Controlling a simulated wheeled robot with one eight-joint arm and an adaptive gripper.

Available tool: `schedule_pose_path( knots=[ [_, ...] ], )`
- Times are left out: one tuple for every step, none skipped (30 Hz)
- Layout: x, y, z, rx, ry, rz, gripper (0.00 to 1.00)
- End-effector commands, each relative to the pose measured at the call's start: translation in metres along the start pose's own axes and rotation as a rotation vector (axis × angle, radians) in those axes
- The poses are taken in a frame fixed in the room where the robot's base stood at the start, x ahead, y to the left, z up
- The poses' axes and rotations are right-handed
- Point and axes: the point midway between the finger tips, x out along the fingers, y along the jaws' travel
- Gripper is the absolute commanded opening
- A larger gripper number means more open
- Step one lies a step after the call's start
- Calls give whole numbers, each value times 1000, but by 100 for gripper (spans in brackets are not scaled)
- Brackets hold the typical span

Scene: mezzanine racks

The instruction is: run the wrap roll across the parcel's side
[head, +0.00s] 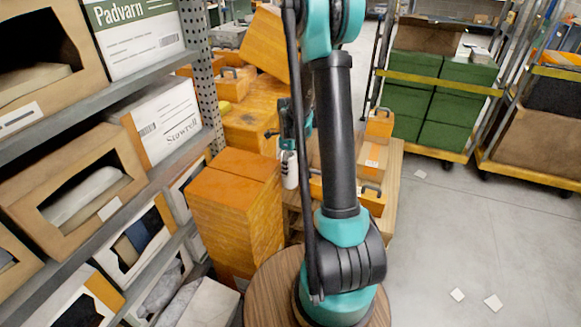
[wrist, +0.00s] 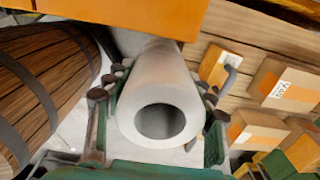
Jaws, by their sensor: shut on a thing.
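The wrap roll (wrist: 166,75) is a white hollow tube, and its open end faces the camera in the wrist view. My gripper (wrist: 160,100) is shut on it, with fingers on both sides. In the head view the roll (head: 289,170) hangs about upright below my gripper (head: 288,143), close to the right side of a tall orange-brown parcel (head: 238,215). I cannot tell whether roll and parcel touch. An orange surface (wrist: 130,10) crosses the top of the wrist view near the roll's far end; it may be the parcel. My arm hides part of the area behind.
Racks with open-front boxes (head: 70,195) stand at left. Small cartons (head: 372,155) lie on a wooden surface (head: 392,170) behind my arm. Green boxes on a cart (head: 440,100) stand at the back right. The grey floor (head: 470,230) at right is mostly clear.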

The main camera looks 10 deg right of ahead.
Motion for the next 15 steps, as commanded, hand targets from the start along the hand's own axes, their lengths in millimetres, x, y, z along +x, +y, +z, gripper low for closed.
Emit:
schedule_pose_path(
  knots=[
    [0, 0, 1, 0, 0, 0, 28],
    [0, 0, 1, 0, 0, 0, 28],
    [0, 0, 2, 0, 0, 0, 28],
    [0, 0, 2, 0, 0, 0, 28],
    [0, 0, 3, 0, 0, 0, 28],
    [0, 0, 3, 0, 0, 0, 28],
    [0, 0, 4, 0, 0, 0, 28],
    [0, 0, 4, 0, 0, 0, 28],
    [0, 0, 4, 0, 0, 0, 28],
    [0, 0, 5, 0, 0, 0, 28],
    [0, 0, 5, 0, 0, 0, 28],
    [0, 0, 6, 0, 0, 0, 28],
    [0, 0, 6, 0, 0, 0, 28],
    [0, 0, 7, 0, 0, 0, 28],
    [0, 0, 7, 0, 0, 0, 28]
  ],
)
